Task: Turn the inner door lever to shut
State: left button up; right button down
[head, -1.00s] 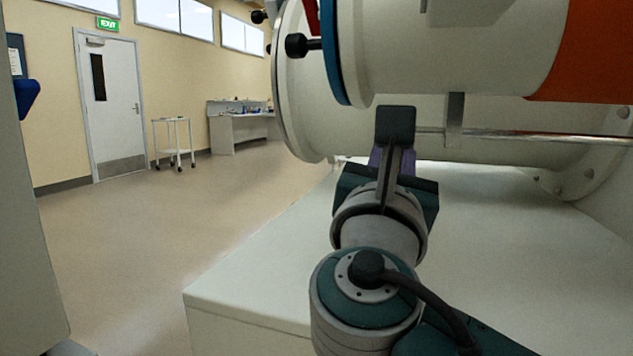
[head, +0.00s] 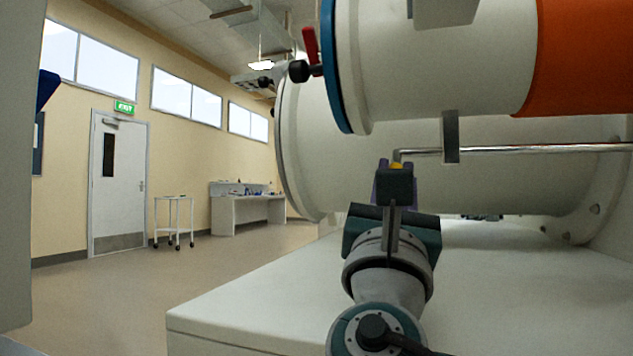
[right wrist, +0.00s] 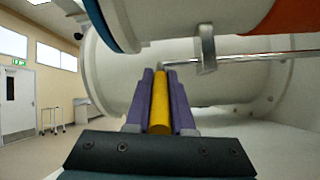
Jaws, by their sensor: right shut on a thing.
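The inner door lever appears to be the yellow grip (right wrist: 160,105) at the bent left end of a metal rod (head: 520,149). The rod runs along the lower front of the white cylinder to the right. My right gripper (head: 395,180) is below the rod's end, shut on the yellow grip. In the right wrist view its purple fingers (right wrist: 160,100) lie on both sides of the grip, which points up toward the rod. In the head view only a bit of yellow shows above the gripper; the rest is hidden. My left gripper is not in view.
A round port with a blue ring (head: 337,70) and an orange band (head: 590,60) overhangs above the gripper. A red lever (head: 311,45) and black knob (head: 299,71) stick out at its left. A white bench top (head: 270,305) lies below. The floor at left is open.

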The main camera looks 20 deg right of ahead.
jog(key=c, duration=0.8)
grip_release()
jog(key=v, duration=0.5)
jog(key=shift+s+a+p, duration=0.35)
jog(key=shift+s+a, duration=0.75)
jog(key=shift+s, duration=0.6)
jog(key=shift+s+a+p, duration=0.3)
jog(key=shift+s+a, duration=0.85)
jog(key=shift+s, duration=0.55)
jog(key=shift+s+a+p, duration=0.35)
jog(key=shift+s+a, duration=0.75)
jog(key=shift+s, duration=0.55)
